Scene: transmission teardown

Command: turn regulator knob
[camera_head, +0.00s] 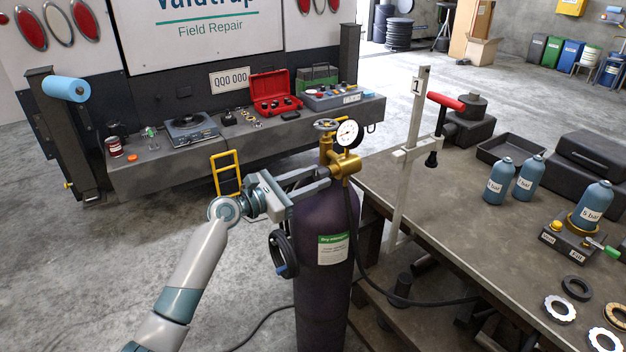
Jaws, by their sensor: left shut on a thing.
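A dark purple gas cylinder (312,270) stands upright left of the workbench. My left gripper (326,178) reaches in from the left, level with the brass body below the gauge. Its fingers are shut on the regulator knob at the left side of that body. The knob is mostly hidden by the fingers. My right gripper is not in view.
The workbench (455,215) on the right carries blue bottles (497,181), a small brass-ringed stand (568,240) and several rings. A black hose (360,250) hangs from the regulator.

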